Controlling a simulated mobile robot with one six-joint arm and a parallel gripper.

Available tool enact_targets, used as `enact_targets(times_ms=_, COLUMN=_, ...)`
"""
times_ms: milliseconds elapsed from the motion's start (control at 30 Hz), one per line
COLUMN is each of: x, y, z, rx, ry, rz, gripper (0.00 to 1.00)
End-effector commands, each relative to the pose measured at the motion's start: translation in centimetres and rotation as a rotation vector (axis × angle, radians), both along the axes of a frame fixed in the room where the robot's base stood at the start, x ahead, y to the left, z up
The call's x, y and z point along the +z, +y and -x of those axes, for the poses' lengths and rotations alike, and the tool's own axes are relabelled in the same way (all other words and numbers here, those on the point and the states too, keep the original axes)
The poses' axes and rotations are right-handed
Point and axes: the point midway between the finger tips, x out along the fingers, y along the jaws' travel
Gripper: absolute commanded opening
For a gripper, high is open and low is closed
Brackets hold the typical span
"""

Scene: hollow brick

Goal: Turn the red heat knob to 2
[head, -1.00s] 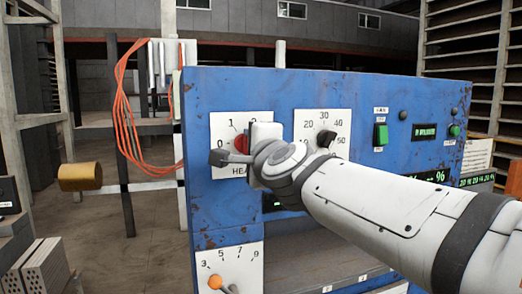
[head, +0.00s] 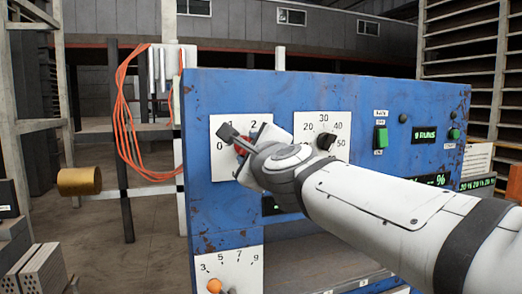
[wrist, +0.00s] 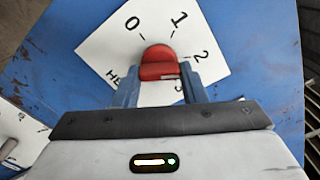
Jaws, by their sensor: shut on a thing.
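The red heat knob (wrist: 158,62) sits on a white dial plate (wrist: 105,46) marked 0, 1, 2 and, partly hidden, 3. My gripper (wrist: 158,86) is shut on the knob, one finger on each side. In the wrist view the knob's far end points up, between the 0 and 1 marks. In the head view the knob (head: 240,149) is mostly hidden behind my gripper (head: 243,142), which is tilted. The 0, 1 and 2 show around it, and the plate's lower part is covered.
The blue panel (head: 280,90) also carries a black knob (head: 325,140) on its own dial, a green switch (head: 381,136) and lit displays. An orange knob (head: 214,285) is below. Orange cables (head: 121,120) hang at the left, apart from my gripper.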

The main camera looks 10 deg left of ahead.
Motion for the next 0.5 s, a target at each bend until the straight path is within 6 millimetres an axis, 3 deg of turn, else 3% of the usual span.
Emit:
enact_targets(times_ms=267, x=0.12, y=-0.08, z=-0.04, rx=-0.002, ry=-0.002, rz=-0.001, gripper=0.15)
enact_targets(times_ms=300, x=0.12, y=-0.08, z=-0.04, rx=-0.002, ry=-0.002, rz=-0.001, gripper=0.41)
enact_targets(times_ms=500, x=0.07, y=-0.02, z=-0.01, rx=-0.001, ry=-0.001, rz=-0.001, gripper=0.57)
